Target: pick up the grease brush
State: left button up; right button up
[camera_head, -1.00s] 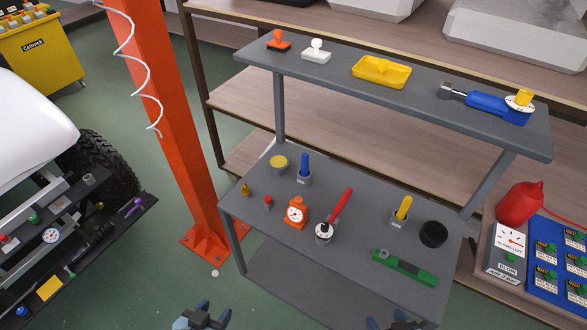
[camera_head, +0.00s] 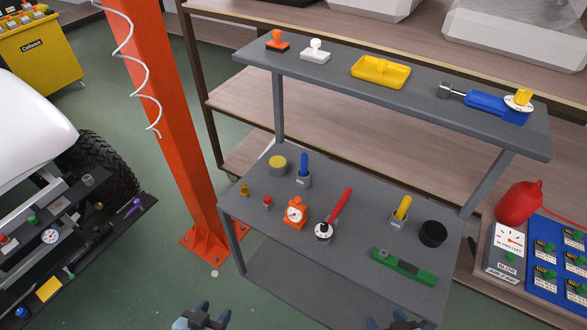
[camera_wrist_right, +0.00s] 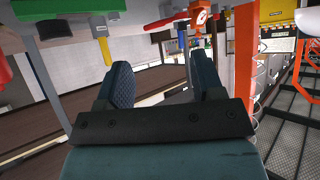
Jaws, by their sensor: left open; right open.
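Two upright handles in small grey holders stand on the cart's lower shelf (camera_head: 330,268): a blue handle (camera_head: 304,164) at the back left and a yellow handle (camera_head: 403,208) at the right. I cannot tell which is the grease brush. A round tin with a yellow top (camera_head: 278,164) stands left of the blue handle. My left gripper (camera_head: 213,314) is open and empty at the bottom edge, in front of the cart. My right gripper (camera_head: 396,320) is open at the bottom edge, partly cut off. Its open fingers (camera_wrist_right: 160,88) show empty in the right wrist view.
The lower shelf also holds an orange dial gauge (camera_head: 295,212), a red-handled tool (camera_head: 336,214), a black round part (camera_head: 433,234) and a green level-like tool (camera_head: 404,267). The upper shelf (camera_head: 340,75) overhangs behind. An orange post (camera_head: 172,130) stands at left.

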aim_at(303, 166)
jog(key=i+j, duration=0.3)
jog(key=j, duration=0.15)
jog(key=i+j, duration=0.35)
jog(key=i+j+z, duration=0.2)
jog(key=j+z, duration=0.25)
jog(key=i+j+z, duration=0.1)
jog(key=j+z, duration=0.15)
jog(key=z, duration=0.15)
